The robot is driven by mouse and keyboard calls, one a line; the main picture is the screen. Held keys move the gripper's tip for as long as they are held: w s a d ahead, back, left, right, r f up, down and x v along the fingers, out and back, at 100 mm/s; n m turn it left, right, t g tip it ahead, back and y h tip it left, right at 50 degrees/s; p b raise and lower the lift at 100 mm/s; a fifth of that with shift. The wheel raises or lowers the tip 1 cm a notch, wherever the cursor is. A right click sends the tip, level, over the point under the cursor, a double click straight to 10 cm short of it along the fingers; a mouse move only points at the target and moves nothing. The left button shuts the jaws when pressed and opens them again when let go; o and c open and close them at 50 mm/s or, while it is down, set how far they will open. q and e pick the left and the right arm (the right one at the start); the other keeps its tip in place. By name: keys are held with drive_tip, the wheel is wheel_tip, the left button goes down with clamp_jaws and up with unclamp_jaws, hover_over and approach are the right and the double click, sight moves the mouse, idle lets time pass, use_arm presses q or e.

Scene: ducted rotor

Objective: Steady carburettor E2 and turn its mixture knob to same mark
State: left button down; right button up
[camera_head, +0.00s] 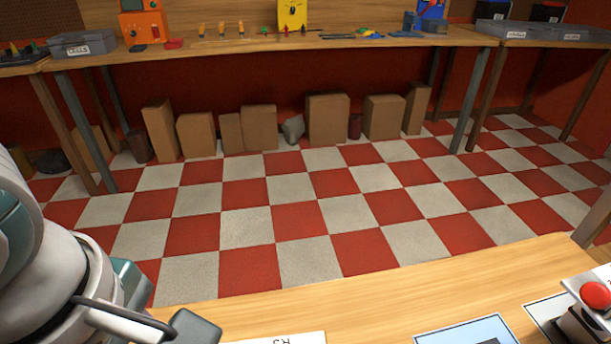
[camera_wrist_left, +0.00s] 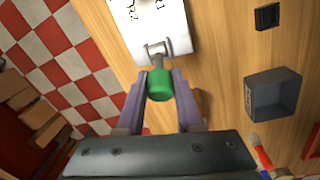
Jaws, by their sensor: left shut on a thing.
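In the left wrist view, my left gripper (camera_wrist_left: 160,78) has its two purple-grey fingers on either side of a green cylindrical knob (camera_wrist_left: 160,88) and is shut on it. The knob sits at the end of a grey stem from a small silver metal fitting (camera_wrist_left: 156,50). The fitting lies at the edge of a white card (camera_wrist_left: 150,18) with black writing, too blurred to read. I cannot tell whether this is carburettor E2 or its mixture knob, and I see no mark. In the head view my left arm comes in at lower left. My right gripper is not in view.
A grey open bin (camera_wrist_left: 273,95) and a small black block (camera_wrist_left: 267,16) are on the wooden table. A red button on a box (camera_head: 596,295) stands at the near table's right. The far bench (camera_head: 330,42) carries tools and devices; cardboard boxes (camera_head: 328,118) stand beneath it.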

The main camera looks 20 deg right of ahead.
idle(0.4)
use_arm(q)
drive_tip(key=shift+c, duration=2.4)
unclamp_jaws()
drive_tip(key=shift+r, duration=0.1)
